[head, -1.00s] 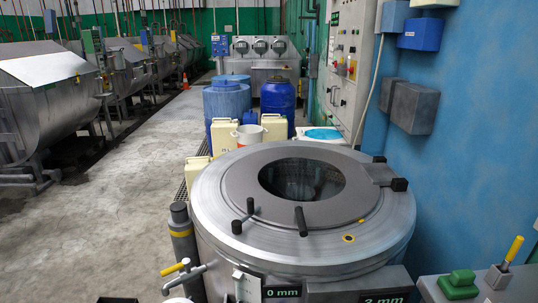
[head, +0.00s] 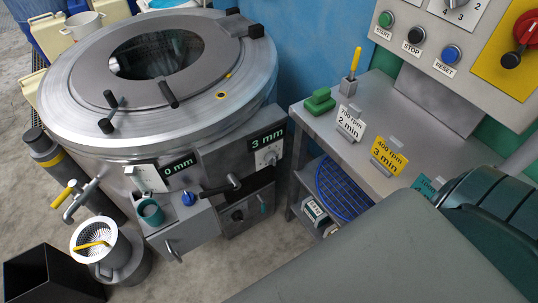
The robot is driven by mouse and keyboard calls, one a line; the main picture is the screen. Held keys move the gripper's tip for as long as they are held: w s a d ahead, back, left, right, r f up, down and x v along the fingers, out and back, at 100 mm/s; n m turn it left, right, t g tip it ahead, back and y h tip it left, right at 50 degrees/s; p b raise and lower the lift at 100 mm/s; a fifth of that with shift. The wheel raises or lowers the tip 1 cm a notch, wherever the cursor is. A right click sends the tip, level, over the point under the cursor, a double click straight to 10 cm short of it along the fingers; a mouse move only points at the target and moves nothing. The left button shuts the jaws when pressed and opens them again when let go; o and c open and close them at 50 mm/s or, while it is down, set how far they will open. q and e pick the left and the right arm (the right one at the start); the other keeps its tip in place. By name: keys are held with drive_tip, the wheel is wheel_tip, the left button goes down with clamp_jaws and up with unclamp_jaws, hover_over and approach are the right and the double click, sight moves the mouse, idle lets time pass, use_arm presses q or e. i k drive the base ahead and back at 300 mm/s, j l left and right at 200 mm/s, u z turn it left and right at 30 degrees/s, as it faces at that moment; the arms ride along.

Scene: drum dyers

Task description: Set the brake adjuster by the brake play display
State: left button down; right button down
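The round steel drum machine (head: 75,110) stands at the left, with an open round mouth in its top. Two green-lit displays are on its front: one reads "0 mm" (head: 179,165) and the other reads "3 mm" (head: 266,140). I cannot read which one is the brake play display. A pale dial plate with a small knob (head: 269,157) sits just under the "3 mm" display. A blue knob (head: 188,198) and a black-handled lever (head: 222,187) are lower on the front. Which control is the brake adjuster is not clear. Neither of my grippers is in view.
A steel bench (head: 372,185) at the right holds a green block (head: 319,101) and rpm cards. A control panel (head: 432,70) hangs above it. A perforated basket (head: 94,240) and a black bin (head: 48,275) stand at lower left. A large grey surface fills the lower right.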

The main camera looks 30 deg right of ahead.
sight(271, 157)
drive_tip(key=z, duration=1.05)
drive_tip(key=k+u, duration=0.1)
drive_tip(key=k+l, duration=0.05)
drive_tip(key=k, duration=0.05)
